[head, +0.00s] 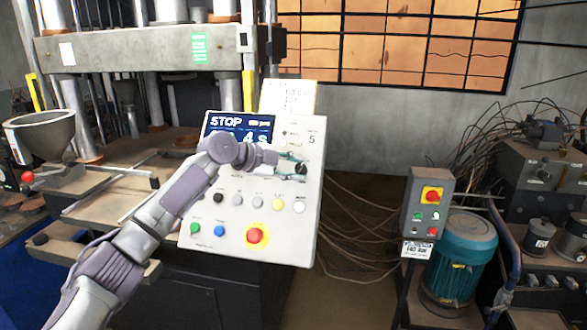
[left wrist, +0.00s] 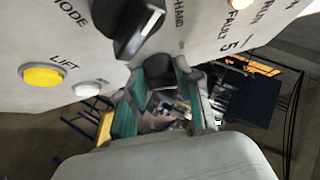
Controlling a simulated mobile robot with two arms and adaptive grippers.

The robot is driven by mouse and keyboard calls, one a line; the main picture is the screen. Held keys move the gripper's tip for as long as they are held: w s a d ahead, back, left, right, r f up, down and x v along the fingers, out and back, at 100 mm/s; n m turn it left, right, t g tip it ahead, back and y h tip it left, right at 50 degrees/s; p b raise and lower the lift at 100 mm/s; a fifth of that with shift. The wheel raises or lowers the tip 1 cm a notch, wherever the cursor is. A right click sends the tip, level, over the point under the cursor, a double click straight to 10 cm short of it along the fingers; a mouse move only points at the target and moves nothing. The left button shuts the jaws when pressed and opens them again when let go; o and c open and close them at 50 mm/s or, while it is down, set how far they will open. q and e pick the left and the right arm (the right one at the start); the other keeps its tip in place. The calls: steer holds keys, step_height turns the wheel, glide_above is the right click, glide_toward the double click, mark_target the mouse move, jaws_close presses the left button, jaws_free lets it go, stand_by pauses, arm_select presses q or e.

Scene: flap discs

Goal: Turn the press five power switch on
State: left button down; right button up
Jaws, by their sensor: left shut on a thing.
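The press five control panel (head: 318,160) is a white slanted box with a "5" on its face and a lit screen (head: 237,128) reading STOP. My left gripper (head: 292,164) is at the panel's right part, beside a black knob (head: 302,170). In the left wrist view my teal left fingers (left wrist: 165,88) are shut around a dark switch handle (left wrist: 181,74) near the panel's edge. A larger black mode knob (left wrist: 128,25) stands nearby, apart from the fingers. The arm and fingers hide part of the panel and screen. My right gripper is not in view.
Below my gripper are a yellow lift button (head: 278,204), a white button (head: 299,207) and a red stop button (head: 256,235). A grey switch box (head: 428,203) and teal motor (head: 462,255) stand right. Loose cables run across the floor between.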

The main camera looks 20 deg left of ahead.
arm_select(q)
steer(key=shift+f, duration=0.1)
steer(key=c, duration=0.8)
jaws_free()
steer(key=shift+d, duration=0.15)
steer(key=shift+s+a+r, duration=0.3)
steer(key=shift+a, duration=0.1)
steer(key=v, duration=1.1)
steer(key=shift+d+f, duration=0.1)
